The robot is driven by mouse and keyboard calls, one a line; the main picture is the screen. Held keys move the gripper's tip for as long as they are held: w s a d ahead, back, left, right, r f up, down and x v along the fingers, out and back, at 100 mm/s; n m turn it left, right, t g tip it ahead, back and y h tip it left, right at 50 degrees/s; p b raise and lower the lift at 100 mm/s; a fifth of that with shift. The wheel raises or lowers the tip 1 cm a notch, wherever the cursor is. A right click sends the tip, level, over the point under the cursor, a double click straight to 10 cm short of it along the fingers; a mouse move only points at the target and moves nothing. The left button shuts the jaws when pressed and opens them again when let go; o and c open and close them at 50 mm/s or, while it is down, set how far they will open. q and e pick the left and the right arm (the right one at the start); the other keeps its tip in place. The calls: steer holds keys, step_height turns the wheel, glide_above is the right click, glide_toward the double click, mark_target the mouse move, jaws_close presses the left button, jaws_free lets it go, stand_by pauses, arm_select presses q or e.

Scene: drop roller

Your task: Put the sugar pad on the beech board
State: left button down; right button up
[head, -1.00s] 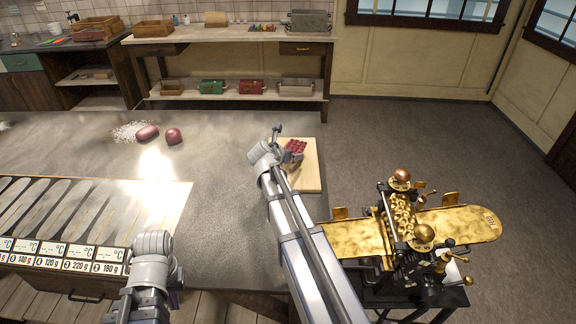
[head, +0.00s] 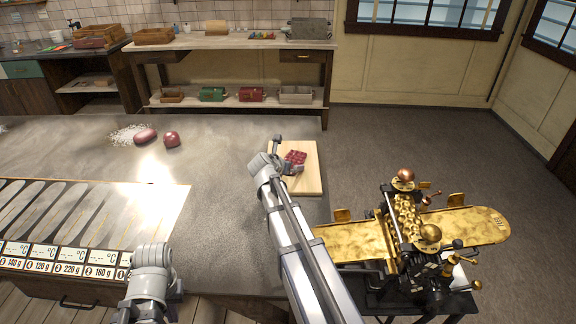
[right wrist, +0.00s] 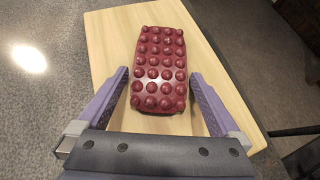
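A dark red pad with rows of round knobs (right wrist: 160,70), which looks like the sugar pad, lies flat on the pale beech board (right wrist: 112,40). In the head view the pad (head: 295,157) is on the board (head: 311,180) at the counter's right end. My right gripper (right wrist: 160,95) is open, its purple fingers either side of the pad's near end, with gaps to it. In the head view this gripper (head: 290,168) is beside the pad, partly hidden by its wrist. My left arm is at the lower left; its fingers cannot be made out.
Two smooth dark red lumps (head: 146,135) (head: 171,138) lie by white grains (head: 125,134) on the counter. A brass roller machine (head: 410,235) stands right of the counter. The counter's middle is clear. A shelf bench (head: 235,95) is behind.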

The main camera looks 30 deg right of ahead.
steer(key=shift+r, duration=0.1)
steer(key=p+v, duration=0.6)
steer(key=v, duration=0.5)
steer(key=shift+r+p, duration=0.15)
steer(key=shift+p, duration=0.2)
steer(key=shift+s+a+r, duration=0.1)
steer(key=shift+s+a, duration=0.15)
steer(key=shift+a, duration=0.05)
